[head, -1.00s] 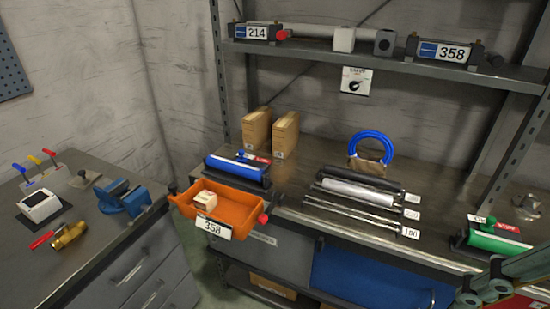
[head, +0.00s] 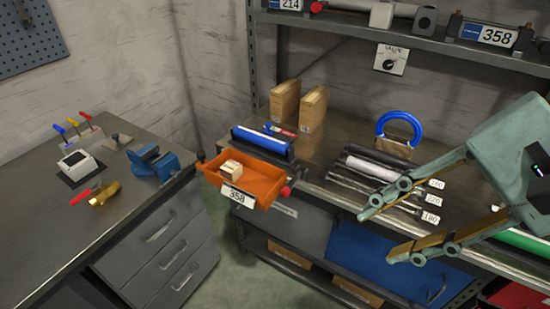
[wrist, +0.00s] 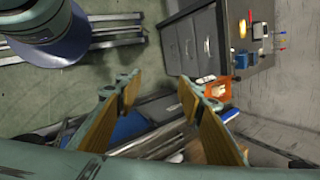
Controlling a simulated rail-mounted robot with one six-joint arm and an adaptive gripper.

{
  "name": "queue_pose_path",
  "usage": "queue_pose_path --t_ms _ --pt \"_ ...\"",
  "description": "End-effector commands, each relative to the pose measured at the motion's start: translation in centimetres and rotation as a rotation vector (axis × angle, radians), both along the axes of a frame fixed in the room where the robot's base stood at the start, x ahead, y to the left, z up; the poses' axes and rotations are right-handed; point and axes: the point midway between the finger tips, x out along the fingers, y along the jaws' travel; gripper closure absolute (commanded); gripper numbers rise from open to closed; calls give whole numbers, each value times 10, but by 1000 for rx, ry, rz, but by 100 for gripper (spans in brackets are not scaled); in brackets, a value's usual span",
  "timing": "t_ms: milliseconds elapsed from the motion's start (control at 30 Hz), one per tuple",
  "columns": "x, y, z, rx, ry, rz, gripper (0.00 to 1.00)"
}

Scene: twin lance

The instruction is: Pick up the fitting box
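The fitting box looks to be the small cream box (head: 230,169) with a marking on its top. It sits in the left part of an orange tray (head: 262,188) labelled 358, at the front edge of the bench. My gripper (head: 376,237) is open and empty, in the air to the right of the tray and in front of the bench. In the wrist view my gripper's two fingers (wrist: 160,82) stand wide apart with nothing between them. The orange tray (wrist: 222,91) shows small, to the right of the fingers; the box in it is too small to make out clearly.
Behind the tray are a blue cylinder (head: 262,140) and two brown cartons (head: 311,110). Rods (head: 372,168) and a blue ring (head: 400,122) lie to the right. A side bench (head: 60,225) with a blue vise (head: 155,162) stands left. A shelf (head: 400,50) hangs above.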

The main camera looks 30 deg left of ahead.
Motion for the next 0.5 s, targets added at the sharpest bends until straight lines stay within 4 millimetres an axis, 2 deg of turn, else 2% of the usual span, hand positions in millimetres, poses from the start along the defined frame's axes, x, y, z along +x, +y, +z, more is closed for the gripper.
queue_pose_path --t_ms 500 --pt "26 82 -2 149 210 -102 65"
